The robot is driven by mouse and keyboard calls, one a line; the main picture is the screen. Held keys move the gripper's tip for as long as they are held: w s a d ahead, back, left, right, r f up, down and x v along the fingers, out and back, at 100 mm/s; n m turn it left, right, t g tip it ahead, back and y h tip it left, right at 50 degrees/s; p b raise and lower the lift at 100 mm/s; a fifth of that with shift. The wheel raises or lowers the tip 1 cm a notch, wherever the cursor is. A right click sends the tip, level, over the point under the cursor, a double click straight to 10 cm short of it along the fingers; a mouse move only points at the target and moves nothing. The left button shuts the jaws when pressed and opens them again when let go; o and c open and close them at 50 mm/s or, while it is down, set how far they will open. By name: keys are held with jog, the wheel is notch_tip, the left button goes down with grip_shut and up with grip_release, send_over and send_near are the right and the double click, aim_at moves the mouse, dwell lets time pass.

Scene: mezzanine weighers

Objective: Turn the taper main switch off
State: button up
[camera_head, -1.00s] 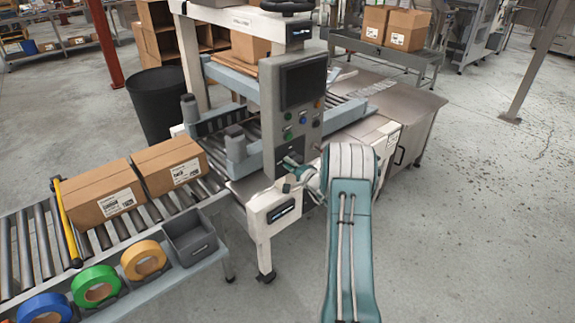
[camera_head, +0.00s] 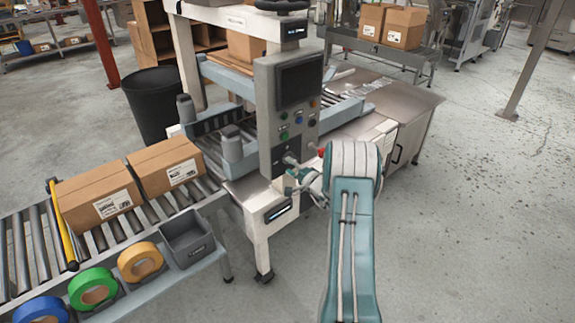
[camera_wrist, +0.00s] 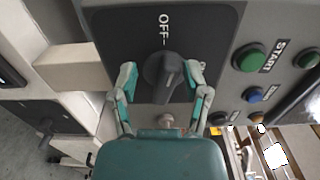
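The main switch is a dark rotary knob (camera_wrist: 163,78) on a black plate (camera_wrist: 205,30) in the wrist view. A white "OFF-" mark stands on the plate, above the knob in that picture. My gripper (camera_wrist: 162,78) is open, with one teal fingertip on each side of the knob. A gap shows between each fingertip and the knob, so I see no contact. In the head view my gripper (camera_head: 296,176) is at the lower part of the taper's grey control panel (camera_head: 268,125), and the knob is mostly hidden there.
Close to the switch in the wrist view are a green START button (camera_wrist: 249,57), a blue button (camera_wrist: 256,95) and a screen edge. A red button (camera_head: 321,152) sits beside the panel. Cartons (camera_head: 165,165) stand on the roller conveyor at the left. The floor at right is clear.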

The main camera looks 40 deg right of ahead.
jog(key=s+d, duration=0.1)
jog(key=s, duration=0.9)
